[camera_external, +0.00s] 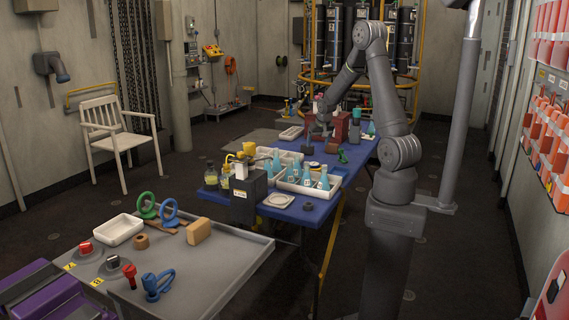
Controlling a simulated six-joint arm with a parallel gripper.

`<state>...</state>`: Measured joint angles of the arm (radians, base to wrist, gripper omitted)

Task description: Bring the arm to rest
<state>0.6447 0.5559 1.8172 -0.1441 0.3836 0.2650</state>
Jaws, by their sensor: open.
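My arm rises from its base at the right and bends over the blue table (310,211). My gripper (317,136) is small in this view, low over the far half of the table, near a dark red box (341,126). Its fingers are hard to make out against the objects around it. I see nothing clearly held in it.
White trays (294,186) with several blue-liquid flasks stand mid-table. A dark machine (246,200) stands at the table's left end. A grey bench (215,258) in front holds tools and a white tray. A white chair (112,128) stands at left.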

